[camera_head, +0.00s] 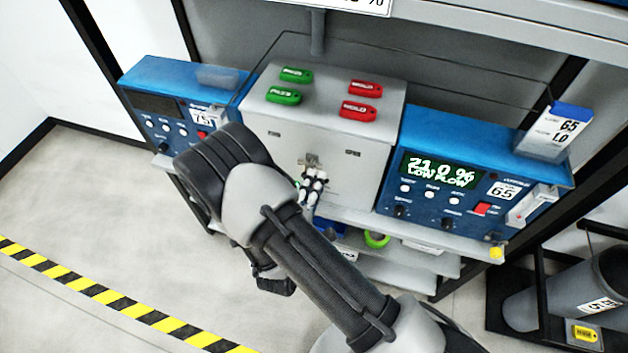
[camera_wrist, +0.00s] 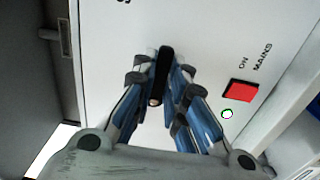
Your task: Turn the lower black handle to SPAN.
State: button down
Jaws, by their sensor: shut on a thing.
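A slim black handle (camera_wrist: 162,66) stands out from a pale panel (camera_wrist: 215,35) in the wrist view. My gripper (camera_wrist: 160,82) is shut on it, with one finger on each side. In the head view my gripper (camera_head: 313,186) is at the front of the grey box (camera_head: 335,185), low down, and it hides the handle there. A small metal fitting (camera_head: 309,160) shows just above it. Part of a printed mark shows at the top left of the wrist view. I cannot read a SPAN mark or tell which way the handle points relative to it.
Blue analysers (camera_head: 430,190) flank the box, the right one reading 21.0 % LOW FLOW. Green tags (camera_head: 296,75) and red tags (camera_head: 357,111) lie on top.

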dwell(0.4)
jog(key=c, duration=1.6)
grip_release()
jog(key=v, duration=1.2)
jog(key=shift+r, duration=0.1)
